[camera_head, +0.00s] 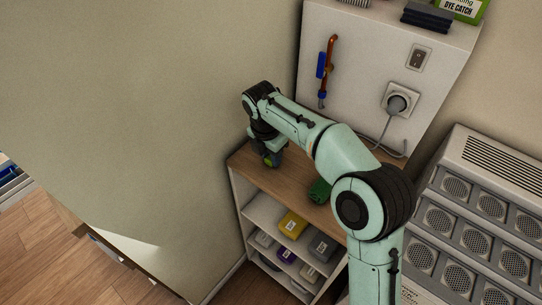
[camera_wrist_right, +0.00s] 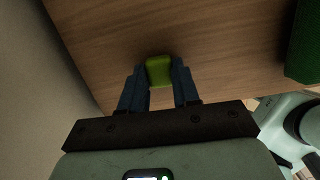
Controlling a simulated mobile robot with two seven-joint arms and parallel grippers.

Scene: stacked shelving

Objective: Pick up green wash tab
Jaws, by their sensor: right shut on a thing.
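The green wash tab (camera_wrist_right: 159,71) is a small yellow-green block between my right gripper's fingertips in the right wrist view. My right gripper (camera_wrist_right: 159,84) is shut on it, with a dark finger on each side. In the head view the right gripper (camera_head: 271,160) is at the left end of the wooden shelf top, close to the wall, and the tab shows only as a small green patch there. I cannot tell whether the tab touches the wood. My left gripper is in neither view.
A dark green object (camera_head: 319,191) stands on the wooden top (camera_head: 291,180), right of the gripper; it also shows in the wrist view (camera_wrist_right: 304,45). Shelves below hold several small packs, including a yellow one (camera_head: 292,225). A white panel with a plug (camera_head: 397,103) rises behind.

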